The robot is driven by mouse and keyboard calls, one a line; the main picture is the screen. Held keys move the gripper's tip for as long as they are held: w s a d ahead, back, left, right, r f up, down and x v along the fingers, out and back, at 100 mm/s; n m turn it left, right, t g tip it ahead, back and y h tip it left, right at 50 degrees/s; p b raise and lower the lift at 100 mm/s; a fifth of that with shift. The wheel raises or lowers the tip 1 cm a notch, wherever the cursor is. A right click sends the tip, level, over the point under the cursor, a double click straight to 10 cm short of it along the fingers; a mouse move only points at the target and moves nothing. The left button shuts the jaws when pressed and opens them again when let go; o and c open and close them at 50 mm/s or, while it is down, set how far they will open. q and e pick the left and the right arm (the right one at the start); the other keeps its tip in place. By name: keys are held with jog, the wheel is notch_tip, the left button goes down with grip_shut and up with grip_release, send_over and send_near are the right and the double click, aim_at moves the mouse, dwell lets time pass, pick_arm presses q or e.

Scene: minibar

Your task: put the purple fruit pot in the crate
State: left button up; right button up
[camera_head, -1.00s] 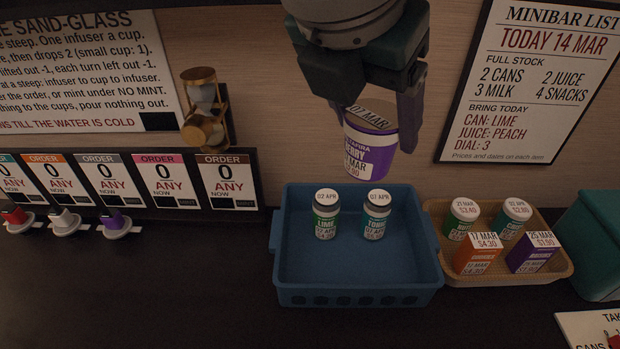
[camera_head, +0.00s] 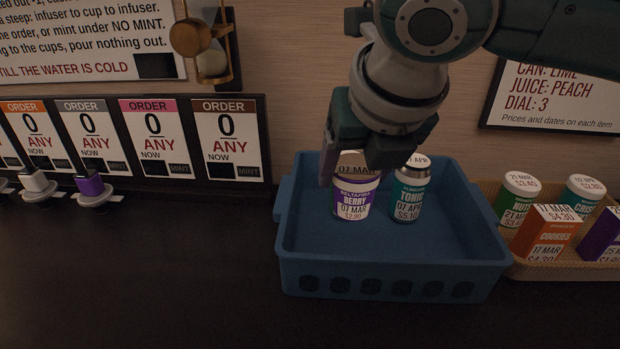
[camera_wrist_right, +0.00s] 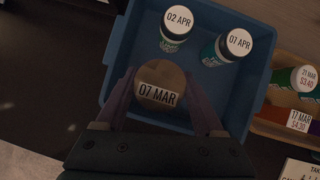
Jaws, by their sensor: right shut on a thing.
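The purple fruit pot (camera_head: 355,198), a white and purple tub labelled BERRY with a 07 MAR lid, is upright over the inside of the blue crate (camera_head: 390,277). My right gripper (camera_head: 358,158) points down from above and is shut on the pot. In the right wrist view the pot's lid (camera_wrist_right: 161,84) sits between the two fingers of my right gripper (camera_wrist_right: 160,104). I cannot tell whether the pot's base touches the crate floor. My left gripper is not in view.
A teal TONIC can (camera_head: 407,195) stands in the crate just right of the pot. The lime can (camera_wrist_right: 176,28), hidden in the head view, also stands inside. A tan tray (camera_head: 545,268) with cans and boxes adjoins the crate's right. The dark counter (camera_head: 140,280) left is clear.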

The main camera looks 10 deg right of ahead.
aim_at(351, 206)
notch_tip(351, 206, down, 5)
jog(key=shift+f+b, duration=0.2)
jog(key=shift+b, duration=0.35)
notch_tip(351, 206, down, 4)
jog(key=shift+f+b, duration=0.1)
jog(key=shift+b, duration=0.6)
jog(key=o, duration=1.5)
